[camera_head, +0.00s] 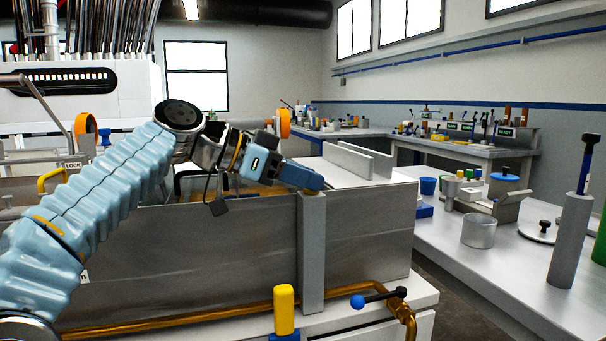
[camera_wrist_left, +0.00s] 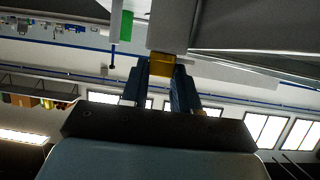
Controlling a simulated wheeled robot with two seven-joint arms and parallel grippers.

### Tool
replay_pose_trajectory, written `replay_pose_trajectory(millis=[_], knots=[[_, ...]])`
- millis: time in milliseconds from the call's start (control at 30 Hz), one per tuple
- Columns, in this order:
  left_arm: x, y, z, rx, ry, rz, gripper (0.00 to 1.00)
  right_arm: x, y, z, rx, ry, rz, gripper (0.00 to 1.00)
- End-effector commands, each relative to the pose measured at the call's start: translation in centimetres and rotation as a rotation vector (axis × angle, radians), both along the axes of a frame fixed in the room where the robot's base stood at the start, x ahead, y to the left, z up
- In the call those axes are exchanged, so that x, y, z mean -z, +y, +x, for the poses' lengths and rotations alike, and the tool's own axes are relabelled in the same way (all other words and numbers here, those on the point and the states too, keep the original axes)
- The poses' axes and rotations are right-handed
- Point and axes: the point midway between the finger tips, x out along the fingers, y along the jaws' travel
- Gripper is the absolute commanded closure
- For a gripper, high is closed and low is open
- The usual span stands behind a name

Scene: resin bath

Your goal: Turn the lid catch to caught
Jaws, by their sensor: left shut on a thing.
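My left gripper (camera_head: 312,183) reaches in from the left, its blue fingers at the top of a grey upright post (camera_head: 312,245) on the front of the metal bath (camera_head: 200,250). In the left wrist view the two fingers (camera_wrist_left: 160,85) are shut on a small yellow piece (camera_wrist_left: 162,65), which looks like the handle of the lid catch. The yellow piece lies against the grey post end (camera_wrist_left: 172,30). In the head view the fingers hide the catch, so I cannot tell which way it is turned. My right gripper is not in view.
A yellow handle (camera_head: 284,308) and a lever with a blue ball (camera_head: 358,301) stand low in front of the bath near a copper pipe (camera_head: 180,318). A bench (camera_head: 480,265) with a grey cylinder (camera_head: 572,240) and cups lies to the right. Grey upright plates (camera_head: 360,160) stand behind.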

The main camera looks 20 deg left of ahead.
Motion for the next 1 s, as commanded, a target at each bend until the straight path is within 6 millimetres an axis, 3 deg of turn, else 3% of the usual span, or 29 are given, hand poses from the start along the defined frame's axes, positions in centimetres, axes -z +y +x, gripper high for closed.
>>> replay_pose_trajectory(millis=[333,367,500,833,1000], knots=[[0.4,0.0,0.0,0.004,0.007,0.005,1.0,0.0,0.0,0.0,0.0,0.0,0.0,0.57],[0.4,0.0,0.0,0.005,0.007,0.005,0.67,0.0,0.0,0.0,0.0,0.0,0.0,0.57],[0.3,0.0,0.0,0.004,0.006,0.003,0.46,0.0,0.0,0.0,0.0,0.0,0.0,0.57],[0.0,0.2,-0.1,0.003,0.003,0.002,0.45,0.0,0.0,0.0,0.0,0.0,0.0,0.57],[-0.9,2.1,-1.3,0.0,0.001,0.0,0.45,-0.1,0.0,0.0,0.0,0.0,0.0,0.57]])
